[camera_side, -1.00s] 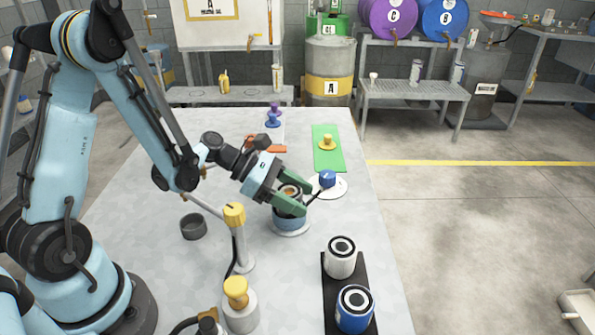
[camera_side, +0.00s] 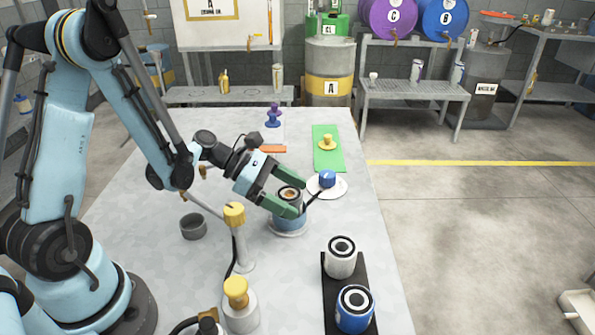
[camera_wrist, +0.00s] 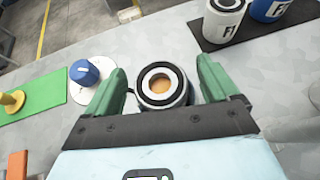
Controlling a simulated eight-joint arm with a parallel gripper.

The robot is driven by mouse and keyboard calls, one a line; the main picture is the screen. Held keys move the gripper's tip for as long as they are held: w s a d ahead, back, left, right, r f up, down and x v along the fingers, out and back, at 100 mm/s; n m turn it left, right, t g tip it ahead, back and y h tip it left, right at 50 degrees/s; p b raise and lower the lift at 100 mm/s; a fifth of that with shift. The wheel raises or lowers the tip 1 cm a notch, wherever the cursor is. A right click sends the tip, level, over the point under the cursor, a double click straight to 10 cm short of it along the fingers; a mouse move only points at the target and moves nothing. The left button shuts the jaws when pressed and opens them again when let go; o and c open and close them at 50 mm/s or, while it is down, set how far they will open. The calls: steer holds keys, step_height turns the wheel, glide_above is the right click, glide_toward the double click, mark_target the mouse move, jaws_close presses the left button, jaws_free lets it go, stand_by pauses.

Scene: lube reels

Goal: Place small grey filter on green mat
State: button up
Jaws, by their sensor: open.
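A small dark grey filter (camera_side: 289,193) with a black-and-white ringed top and amber centre stands upright on a blue round base (camera_side: 289,221) mid-table. It also shows in the wrist view (camera_wrist: 163,88), between the fingers with gaps on both sides. My gripper (camera_side: 291,203) has green fingers. They are open, one on each side of the filter; the side view does not clearly show any contact. The green mat (camera_side: 327,162) lies at the table's far right, with a yellow knobbed piece (camera_side: 327,143) on it. The mat is at left in the wrist view (camera_wrist: 40,92).
A blue knob (camera_side: 327,179) on a white disc lies between filter and mat. White (camera_side: 340,262) and blue (camera_side: 355,310) canisters stand on a black strip near the front. A yellow-topped post (camera_side: 234,217) and a grey cup (camera_side: 193,227) stand left of the filter.

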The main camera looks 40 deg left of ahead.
mark_target(284, 192)
steer(key=r, duration=0.5)
steer(key=shift+s+a+r, duration=0.3)
steer(key=shift+a+r, duration=0.1)
steer(key=shift+r, duration=0.9)
steer(key=shift+s+d+m, duration=0.15)
steer(key=shift+s+m, duration=0.05)
steer(key=shift+m, duration=0.4)
steer(key=s+m+y, duration=0.3)
steer(key=m+y, duration=0.1)
steer(key=m, duration=0.6)
steer(key=s+a+m+y, duration=0.1)
steer(key=s+m+y, duration=0.3)
steer(key=m, duration=0.6)
steer(key=shift+s+a+r+y, duration=0.3)
steer(key=shift+r+y, duration=0.15)
steer(key=shift+y, duration=0.15)
steer(key=m, duration=0.2)
steer(key=m+y, duration=0.1)
steer(key=shift+s+a+r+m, duration=0.3)
steer(key=shift+s+a, duration=0.05)
